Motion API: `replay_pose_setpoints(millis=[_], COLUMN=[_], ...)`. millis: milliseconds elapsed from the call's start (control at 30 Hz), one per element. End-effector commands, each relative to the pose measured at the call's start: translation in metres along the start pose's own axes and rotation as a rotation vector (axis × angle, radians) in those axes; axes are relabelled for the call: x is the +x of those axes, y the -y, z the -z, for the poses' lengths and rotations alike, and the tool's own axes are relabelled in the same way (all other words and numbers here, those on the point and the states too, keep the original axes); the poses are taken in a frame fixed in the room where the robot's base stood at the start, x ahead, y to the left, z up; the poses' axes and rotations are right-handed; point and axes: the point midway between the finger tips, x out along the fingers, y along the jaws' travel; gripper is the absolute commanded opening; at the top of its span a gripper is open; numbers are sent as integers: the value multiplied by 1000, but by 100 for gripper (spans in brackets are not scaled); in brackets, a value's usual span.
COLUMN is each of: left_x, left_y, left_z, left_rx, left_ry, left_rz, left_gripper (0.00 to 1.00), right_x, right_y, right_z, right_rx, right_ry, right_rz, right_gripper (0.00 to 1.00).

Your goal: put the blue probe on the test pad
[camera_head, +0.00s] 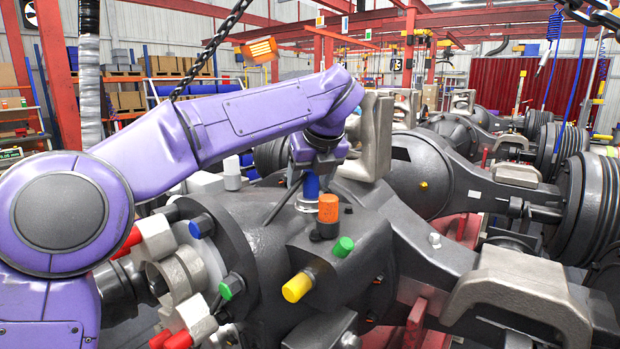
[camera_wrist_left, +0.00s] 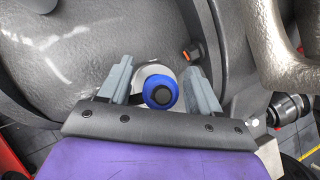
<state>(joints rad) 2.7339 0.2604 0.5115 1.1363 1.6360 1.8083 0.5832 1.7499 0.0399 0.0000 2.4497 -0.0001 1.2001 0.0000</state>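The blue probe (camera_head: 312,186) stands on top of the dark axle housing, below my left wrist in the head view. In the left wrist view its round blue top with a dark centre (camera_wrist_left: 160,93) lies between the two grey fingers of my left gripper (camera_wrist_left: 159,68). The fingers are apart, with a clear gap on the left side; the right finger is close to the probe, and I cannot tell if it touches. A pale round disc (camera_wrist_left: 152,72), possibly the test pad, shows under the probe. A pale base (camera_head: 308,205) shows there in the head view. My right gripper is not in view.
An orange cap (camera_head: 328,208) stands close to the probe. A green cap (camera_head: 343,246) and a yellow cap (camera_head: 297,287) stick out nearer the front. A metal clamp block (camera_head: 520,290) sits at the right. More axles (camera_head: 430,185) stand behind.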

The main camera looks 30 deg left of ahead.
Motion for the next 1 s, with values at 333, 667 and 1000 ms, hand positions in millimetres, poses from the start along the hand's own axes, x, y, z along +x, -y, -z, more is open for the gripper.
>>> replay_pose_setpoints(millis=[333,667,1000], left_x=[-8,-88,-121], left_y=[0,0,0], left_z=[0,-2,0], left_rx=[0,-1,1], left_ry=[2,3,-1], left_rz=[1,1,-1], left_gripper=[63,63,63], right_x=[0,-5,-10], right_y=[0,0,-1], right_z=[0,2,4], right_rx=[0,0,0], right_ry=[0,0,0], right_rz=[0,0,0], right_gripper=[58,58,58])
